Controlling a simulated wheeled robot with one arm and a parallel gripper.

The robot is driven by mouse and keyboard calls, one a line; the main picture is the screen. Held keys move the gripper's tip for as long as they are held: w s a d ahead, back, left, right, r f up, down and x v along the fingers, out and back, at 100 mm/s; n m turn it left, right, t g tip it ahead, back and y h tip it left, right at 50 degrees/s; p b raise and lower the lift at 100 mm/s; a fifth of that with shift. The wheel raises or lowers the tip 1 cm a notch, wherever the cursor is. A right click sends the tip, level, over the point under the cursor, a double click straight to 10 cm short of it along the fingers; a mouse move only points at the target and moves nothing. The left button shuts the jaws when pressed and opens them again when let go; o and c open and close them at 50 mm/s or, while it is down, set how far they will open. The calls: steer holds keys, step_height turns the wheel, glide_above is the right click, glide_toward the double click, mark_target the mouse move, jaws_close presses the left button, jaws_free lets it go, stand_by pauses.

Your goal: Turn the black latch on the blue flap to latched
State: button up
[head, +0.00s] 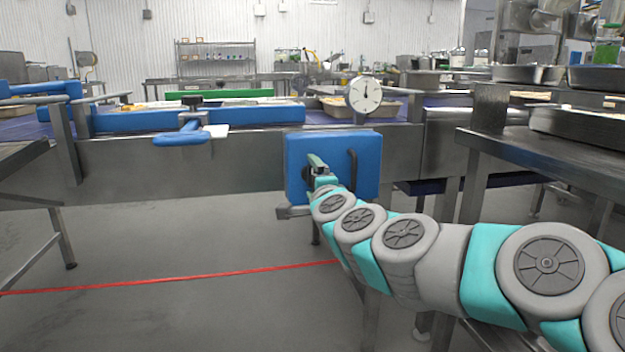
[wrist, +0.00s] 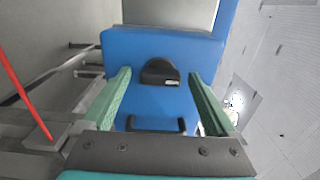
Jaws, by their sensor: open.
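The blue flap (head: 332,145) stands upright on the front of the steel conveyor frame in the head view. It fills the middle of the wrist view (wrist: 125,48). The black latch (wrist: 160,72) is a rounded knob with a small pale mark, on the flap's face. In the head view my gripper mostly hides it. My gripper (head: 316,162) is in front of the flap's left part. In the wrist view its two green fingers (wrist: 159,76) are apart, one on each side of the latch. Nothing is held, and I cannot tell any contact.
A black bar handle (head: 352,166) is on the flap's right side. A round dial (head: 365,95) stands above the flap. A blue lever (head: 182,136) sticks out at left. A steel table (head: 560,155) with trays is at right.

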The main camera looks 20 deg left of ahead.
steer(key=v, duration=0.7)
steer(key=shift+s, duration=0.2)
steer(key=shift+s+d, duration=0.1)
steer(key=shift+d, duration=0.05)
steer(key=s+d+f+n+g+h+p, duration=0.1)
steer(key=s+d+f+n+g+p, duration=0.2)
steer(key=s+d+f+n+g, duration=0.4)
steer(key=s+d+f+n+g+h+p, duration=0.25)
steer(key=s+d+f+n, duration=0.2)
steer(key=s, duration=0.45)
steer(key=s+d+f+g+h+p, duration=0.2)
steer(key=s+d+f+g+h, duration=0.1)
steer(key=s+d, duration=0.7)
steer(key=s+d+f+g+h+p, duration=0.2)
steer(key=s+d+f+g+h, duration=0.1)
steer(key=s+d, duration=0.7)
steer(key=d+g, duration=0.1)
steer(key=d, duration=0.2)
steer(key=shift+s+f, duration=0.3)
steer(key=shift+s, duration=0.1)
steer(key=shift+g, duration=0.25)
